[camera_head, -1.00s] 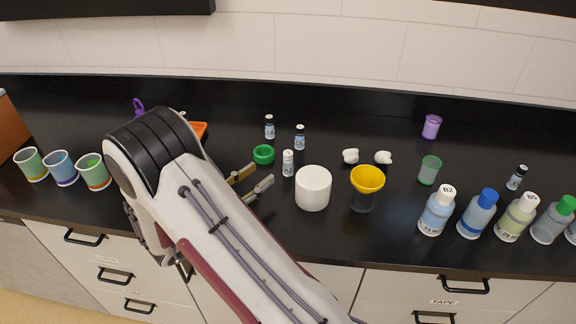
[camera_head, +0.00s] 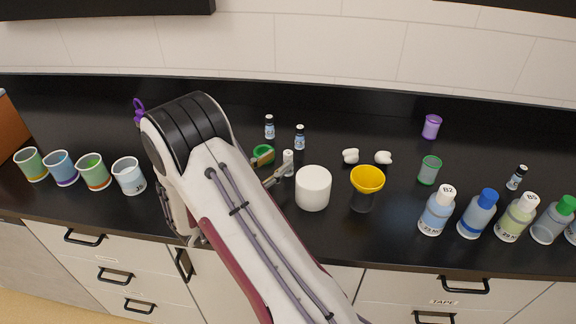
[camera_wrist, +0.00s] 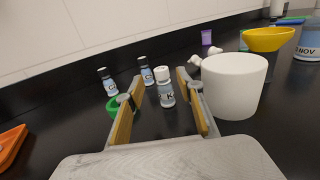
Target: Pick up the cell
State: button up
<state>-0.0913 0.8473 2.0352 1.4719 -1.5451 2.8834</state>
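Nothing in view is plainly marked as the cell. A small white-capped vial (camera_head: 288,163) stands upright on the black counter; in the wrist view the vial (camera_wrist: 165,87) shows a label with a K. My gripper (camera_head: 270,166) is open, its tips close to the vial. In the wrist view the vial appears between the two fingertips of my gripper (camera_wrist: 159,84), upright with gaps on both sides. I cannot tell whether it is fully between them or just beyond. Two dark-capped vials (camera_head: 269,127) (camera_head: 299,137) stand behind it.
A white cylinder (camera_head: 313,188) stands close to the right, then a yellow funnel (camera_head: 367,179). Bottles (camera_head: 437,211) stand at far right, cups (camera_head: 128,176) at left. An orange tray (camera_wrist: 11,144) lies left.

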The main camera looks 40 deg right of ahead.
aim_at(285, 157)
jog(key=shift+d, duration=0.1)
dwell(0.3)
jog(key=shift+w+d, duration=0.2)
jog(key=shift+d, duration=1.05)
jog(key=shift+w+d, duration=0.2)
jog(key=shift+d, duration=1.05)
grip_shut()
